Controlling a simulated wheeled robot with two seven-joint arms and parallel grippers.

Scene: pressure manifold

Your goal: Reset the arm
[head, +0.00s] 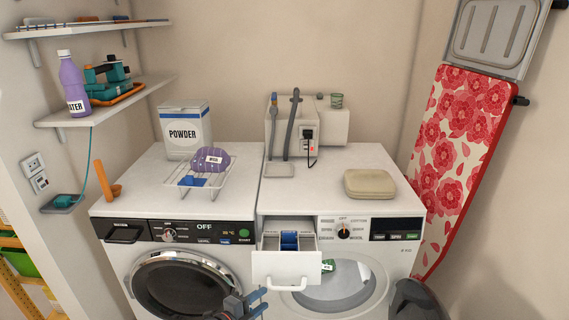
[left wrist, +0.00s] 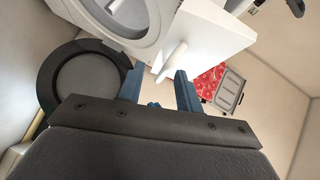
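My left gripper (head: 250,301) is at the bottom of the head view, just left of and below the pulled-out white detergent drawer (head: 283,268) of the right-hand machine. In the left wrist view its two blue fingers (left wrist: 158,90) are apart. The drawer's front (left wrist: 208,38) and its white bar handle (left wrist: 172,62) lie beyond them, with the handle's near end between the fingertips in the picture. I cannot tell whether they touch. Nothing is held. The drawer shows a blue compartment insert (head: 290,241). My right gripper is not in view.
Left washer (head: 150,195) carries a powder box (head: 184,135), a wire rack (head: 198,177) with a purple item (head: 210,160), and an orange hook-shaped piece (head: 105,180). Right machine's top (head: 330,190) holds a beige case (head: 369,184). A floral ironing board (head: 460,130) leans at right. A shelf (head: 110,104) is left.

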